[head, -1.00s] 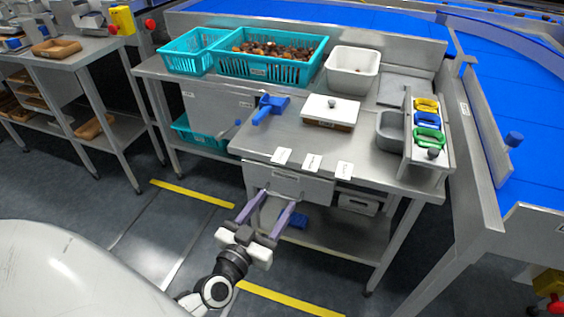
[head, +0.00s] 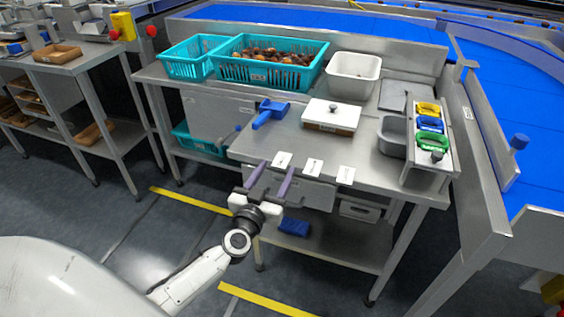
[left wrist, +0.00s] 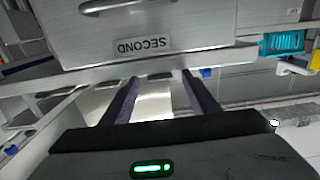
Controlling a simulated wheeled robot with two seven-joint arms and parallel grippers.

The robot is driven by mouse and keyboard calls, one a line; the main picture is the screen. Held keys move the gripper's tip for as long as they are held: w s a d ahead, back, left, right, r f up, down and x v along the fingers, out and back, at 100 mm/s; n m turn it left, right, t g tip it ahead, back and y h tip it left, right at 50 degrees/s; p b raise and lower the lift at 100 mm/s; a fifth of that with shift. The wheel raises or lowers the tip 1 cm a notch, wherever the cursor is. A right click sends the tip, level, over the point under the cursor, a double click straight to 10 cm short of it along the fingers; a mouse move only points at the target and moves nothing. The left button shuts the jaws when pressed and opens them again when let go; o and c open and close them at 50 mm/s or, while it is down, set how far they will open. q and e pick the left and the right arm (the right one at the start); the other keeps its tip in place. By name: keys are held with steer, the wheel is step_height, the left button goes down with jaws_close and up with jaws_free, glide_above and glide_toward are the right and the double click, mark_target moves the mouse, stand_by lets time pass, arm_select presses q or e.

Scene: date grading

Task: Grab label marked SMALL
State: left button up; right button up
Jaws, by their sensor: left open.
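Three white label cards lie in a row along the front edge of the steel table: a left card (head: 282,159), a middle card (head: 313,167) and a right card (head: 346,175). Their print is too small to read, so I cannot tell which is SMALL. My left gripper (head: 273,177) is open and empty at the table's front edge, just in front of the left card, apart from it as far as I can tell. In the left wrist view, its two purple fingers (left wrist: 160,80) are spread below a drawer front (left wrist: 215,25) with an upside-down SECOND plate (left wrist: 142,45). My right gripper is out of view.
On the table (head: 250,148) are a blue scoop (head: 271,113), a white-lidded box (head: 331,115), a white bin (head: 352,76), teal baskets (head: 262,72) with dates, and a rack with coloured clips (head: 430,123). A blue object (head: 294,227) lies on the lower shelf.

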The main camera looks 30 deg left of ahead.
arm_select(q)
steer(key=shift+c, duration=0.5)
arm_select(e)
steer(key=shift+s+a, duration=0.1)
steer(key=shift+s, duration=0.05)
arm_select(q)
steer(key=c, duration=1)
